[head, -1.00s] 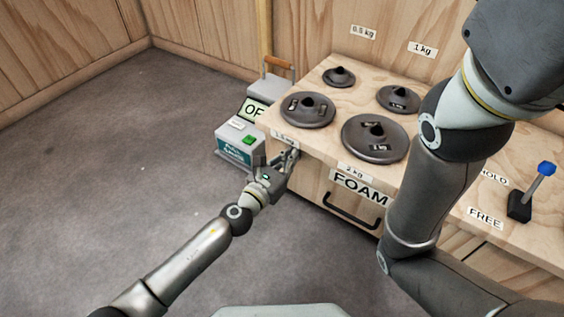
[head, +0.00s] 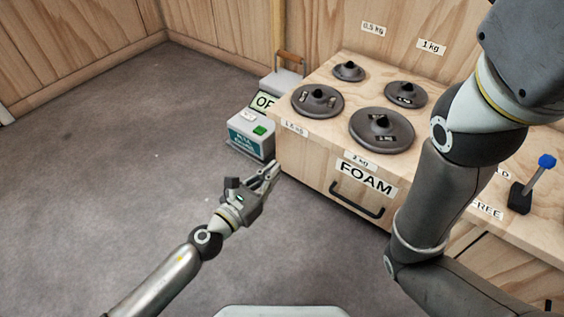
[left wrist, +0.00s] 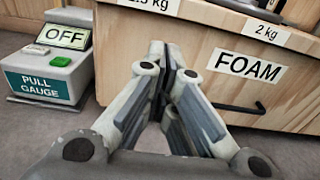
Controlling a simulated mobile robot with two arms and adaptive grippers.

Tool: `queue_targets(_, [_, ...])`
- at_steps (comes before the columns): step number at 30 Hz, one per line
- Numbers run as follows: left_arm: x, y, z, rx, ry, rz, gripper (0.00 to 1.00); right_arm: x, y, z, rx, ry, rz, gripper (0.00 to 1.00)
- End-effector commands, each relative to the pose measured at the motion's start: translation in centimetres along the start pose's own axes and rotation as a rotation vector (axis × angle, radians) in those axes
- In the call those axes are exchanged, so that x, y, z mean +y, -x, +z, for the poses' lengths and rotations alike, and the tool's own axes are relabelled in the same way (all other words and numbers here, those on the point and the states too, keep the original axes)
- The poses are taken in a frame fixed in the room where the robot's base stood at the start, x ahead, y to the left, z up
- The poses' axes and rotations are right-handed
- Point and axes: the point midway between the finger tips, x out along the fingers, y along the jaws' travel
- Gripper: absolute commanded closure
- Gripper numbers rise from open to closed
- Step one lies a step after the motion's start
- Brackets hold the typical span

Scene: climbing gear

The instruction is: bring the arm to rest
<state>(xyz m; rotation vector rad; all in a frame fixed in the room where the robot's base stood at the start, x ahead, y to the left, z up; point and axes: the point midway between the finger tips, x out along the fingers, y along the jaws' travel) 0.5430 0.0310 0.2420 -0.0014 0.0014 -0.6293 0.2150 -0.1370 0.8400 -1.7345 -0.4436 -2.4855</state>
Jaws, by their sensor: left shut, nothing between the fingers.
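My left gripper (head: 268,174) is shut and empty in the head view. It hangs over the grey floor, in front of the left corner of the wooden bench and apart from it. In the left wrist view its fingers (left wrist: 168,70) are together, with the bench front behind them. My right arm (head: 435,190) crosses the right side of the head view; its gripper is out of frame.
The wooden bench (head: 310,160) holds several dark weight discs, one of them the large front disc (head: 381,131). Its FOAM drawer has a black handle (head: 357,199). A pull gauge (head: 250,143) reading OFF stands left of it. A blue-knobbed lever (head: 546,161) is at right. Floor at left is clear.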

Motion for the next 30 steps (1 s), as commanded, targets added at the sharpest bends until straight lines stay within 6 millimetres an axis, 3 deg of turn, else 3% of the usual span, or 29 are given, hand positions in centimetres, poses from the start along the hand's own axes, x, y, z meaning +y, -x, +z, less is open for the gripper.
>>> queue_targets(4, [0.0, 1.1, 0.0, 0.0, -0.001, -0.001, 1.0, 0.0, 0.0, -0.3, 0.006, 0.001, 0.0, 0.27])
queue_targets(11, [-0.1, 1.5, 0.1, -0.001, 0.001, -0.003, 1.0, 0.1, -0.1, -0.5, 0.009, 0.003, 0.002, 0.27])
queue_targets(15, [-1.4, 1.6, 2.7, -0.022, 0.13, -0.037, 1.0, 0.5, -0.3, 0.8, -0.021, -0.001, 0.011, 0.27])
queue_targets(17, [-2.7, 1.9, 5.4, -0.046, 0.264, -0.077, 1.0, 0.8, -0.3, 1.9, -0.048, -0.005, 0.02, 0.27])
queue_targets(20, [-5.6, 2.7, 11.7, -0.101, 0.583, -0.183, 1.0, 1.5, -0.1, 3.9, -0.108, -0.013, 0.041, 0.27])
queue_targets(24, [-8.7, 5.1, 21.8, -0.187, 1.061, -0.388, 1.0, 2.2, 0.8, 5.9, -0.196, -0.025, 0.074, 0.27])
queue_targets(30, [-10.1, 10.5, 36.1, -0.296, 1.626, -0.753, 1.0, 2.8, 2.3, 7.3, -0.311, -0.041, 0.119, 0.27])
